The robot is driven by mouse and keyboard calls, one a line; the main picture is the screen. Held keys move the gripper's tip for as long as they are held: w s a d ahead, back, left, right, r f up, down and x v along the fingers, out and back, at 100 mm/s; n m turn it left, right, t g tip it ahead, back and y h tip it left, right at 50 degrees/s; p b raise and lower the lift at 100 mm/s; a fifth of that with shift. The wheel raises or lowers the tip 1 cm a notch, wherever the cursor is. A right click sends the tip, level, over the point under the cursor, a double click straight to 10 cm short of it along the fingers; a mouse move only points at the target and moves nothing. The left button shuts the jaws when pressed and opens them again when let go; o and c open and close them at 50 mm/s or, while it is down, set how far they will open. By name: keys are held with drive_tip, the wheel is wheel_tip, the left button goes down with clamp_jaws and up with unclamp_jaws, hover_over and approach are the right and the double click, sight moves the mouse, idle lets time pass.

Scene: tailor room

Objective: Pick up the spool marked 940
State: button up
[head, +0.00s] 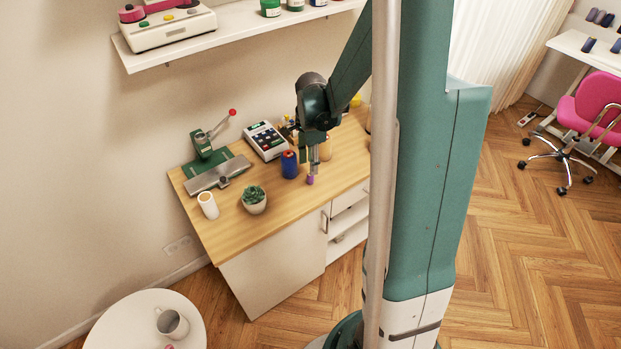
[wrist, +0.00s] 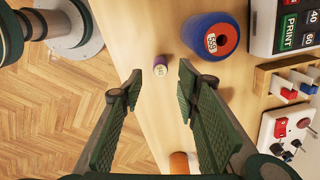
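A small purple spool (wrist: 160,71) stands on the wooden tabletop (wrist: 150,25), its pale end label facing the camera; the print is too small to read surely. In the head view the purple spool (head: 310,180) is just below my gripper (head: 314,163).
A label printer (head: 265,141), a green press (head: 208,165), a potted succulent (head: 254,199) and a white cup-like spool (head: 207,205) stand on the table. In the wrist view, red-tipped tools (wrist: 289,93) are at right and an orange spool (wrist: 180,163) is low. The table edge lies left of the purple spool.

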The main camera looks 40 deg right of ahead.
sight(311, 178)
drive_tip(key=shift+f, duration=0.1)
idle(0.3)
drive_tip(key=shift+f, duration=1.2)
drive_tip(key=shift+f, duration=0.15)
drive_tip(key=shift+d+f+b, duration=0.1)
drive_tip(key=shift+f+b, duration=0.6)
drive_tip(key=shift+f, duration=1.75)
drive_tip(key=c, duration=0.8)
